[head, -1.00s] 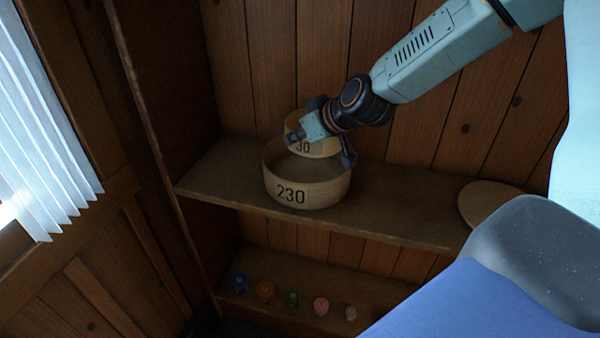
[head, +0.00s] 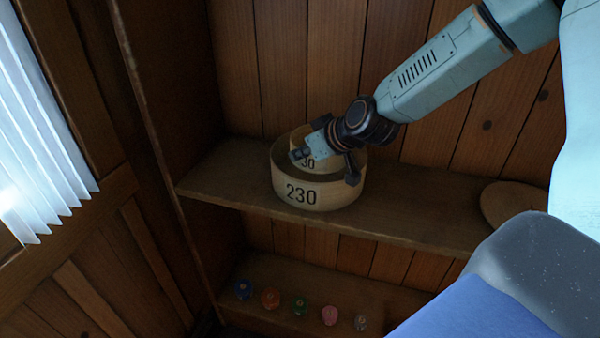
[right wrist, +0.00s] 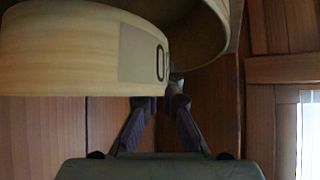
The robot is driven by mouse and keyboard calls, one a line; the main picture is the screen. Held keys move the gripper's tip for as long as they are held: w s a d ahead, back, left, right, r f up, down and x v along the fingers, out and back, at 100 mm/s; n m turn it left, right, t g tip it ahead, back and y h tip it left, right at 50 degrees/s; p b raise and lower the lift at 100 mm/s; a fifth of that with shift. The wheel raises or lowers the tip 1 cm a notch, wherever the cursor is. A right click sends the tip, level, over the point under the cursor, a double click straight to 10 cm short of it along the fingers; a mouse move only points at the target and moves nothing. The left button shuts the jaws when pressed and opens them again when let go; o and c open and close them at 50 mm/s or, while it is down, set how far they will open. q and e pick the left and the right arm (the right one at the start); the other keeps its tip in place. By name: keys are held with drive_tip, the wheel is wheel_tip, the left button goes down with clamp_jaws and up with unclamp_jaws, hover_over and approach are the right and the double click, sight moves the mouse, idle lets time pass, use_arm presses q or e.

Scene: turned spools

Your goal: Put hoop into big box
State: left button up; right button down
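The big box (head: 315,195), a round pale wooden box marked 230, stands open-topped on the upper shelf in the head view. The hoop (head: 322,163), a smaller pale ring with digits ending in 30, is at the box's mouth, partly below its rim. My right gripper (head: 350,172) is over the box's right side in the head view and covers part of the hoop. In the right wrist view its fingers (right wrist: 166,100) close together at the pale wall of the hoop (right wrist: 70,50). Whether the hoop touches the box floor is hidden. My left gripper is not in view.
A flat round wooden disc (head: 513,200) lies at the right on the upper shelf (head: 420,222). A pleated window blind (head: 40,130) hangs at the left.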

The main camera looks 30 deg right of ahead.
sight(302, 165)
drive_tip(key=shift+s+a, duration=0.1)
drive_tip(key=shift+a, duration=0.05)
drive_tip(key=shift+s+a+f+b, duration=0.15)
drive_tip(key=shift+f+b, duration=0.05)
drive_tip(key=shift+b, duration=0.1)
drive_tip(key=f+b, duration=0.2)
drive_tip(key=f, duration=0.1)
drive_tip(key=shift+w+d+f, duration=0.15)
drive_tip(key=shift+w+d, duration=0.05)
drive_tip(key=shift+w+f, duration=0.1)
drive_tip(key=shift+a+r, duration=0.1)
drive_tip(key=shift+r, duration=0.15)
drive_tip(key=shift+s, duration=0.25)
drive_tip(key=shift+w+f, duration=0.2)
drive_tip(key=shift+f, duration=0.35)
drive_tip(key=shift+f+b, duration=0.15)
drive_tip(key=shift+b, duration=0.25)
drive_tip(key=shift+s, duration=0.1)
drive_tip(key=c, duration=1.9)
unclamp_jaws()
drive_tip(key=o, duration=0.4)
